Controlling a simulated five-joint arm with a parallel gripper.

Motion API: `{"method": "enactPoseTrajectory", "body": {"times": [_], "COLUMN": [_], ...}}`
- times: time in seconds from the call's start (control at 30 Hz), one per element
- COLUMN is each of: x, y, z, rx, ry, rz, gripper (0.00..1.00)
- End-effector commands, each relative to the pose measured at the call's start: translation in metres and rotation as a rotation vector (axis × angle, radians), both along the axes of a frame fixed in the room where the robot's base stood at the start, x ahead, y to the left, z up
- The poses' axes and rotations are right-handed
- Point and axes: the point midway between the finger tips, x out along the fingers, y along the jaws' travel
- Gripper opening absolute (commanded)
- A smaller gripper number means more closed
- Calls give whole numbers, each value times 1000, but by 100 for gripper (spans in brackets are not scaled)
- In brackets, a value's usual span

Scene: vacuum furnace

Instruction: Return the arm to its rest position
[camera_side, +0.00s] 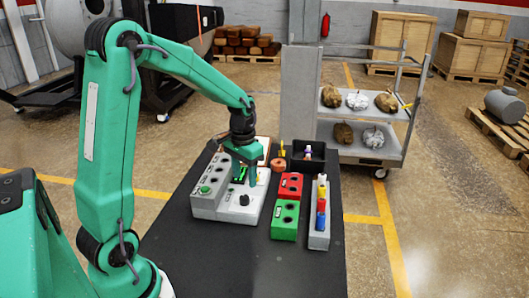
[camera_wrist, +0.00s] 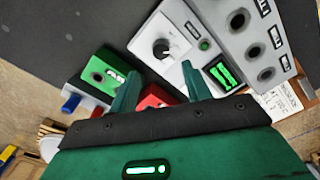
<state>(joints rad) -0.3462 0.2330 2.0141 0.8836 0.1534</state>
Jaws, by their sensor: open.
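My gripper (camera_side: 245,178) is at the end of my green arm, which reaches out over the dark table (camera_side: 190,262). It is low over the grey control box (camera_side: 208,206), close to the black knob (camera_side: 244,200). In the wrist view my gripper (camera_wrist: 159,68) has its two green fingers apart, with nothing held between them. The knob (camera_wrist: 161,47) and a green-lit display (camera_wrist: 224,73) show just beyond the fingers. From these views I cannot tell whether a finger touches the box.
Right of the control box are a red block (camera_side: 290,186), a green block (camera_side: 285,219) and a grey rack (camera_side: 319,238) with coloured pegs. Behind them stand a black bin (camera_side: 318,164) and an orange ring (camera_side: 278,164). A cart (camera_side: 395,155) with rocks stands beyond the table. The table's near end is clear.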

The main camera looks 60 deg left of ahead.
Motion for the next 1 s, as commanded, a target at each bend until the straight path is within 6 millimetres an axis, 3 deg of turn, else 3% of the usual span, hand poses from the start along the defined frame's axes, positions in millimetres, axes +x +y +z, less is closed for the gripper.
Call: {"method": "enactPoseTrajectory", "body": {"times": [0.57,0.77,1.0], "x": [-1,-8,-27], "y": [-3,-16,-44], "z": [9,27,61], "rx": [2,15,35], "ry": [-7,-43,-124], "rz": [-4,-19,-52], "gripper": [48,48,48]}}
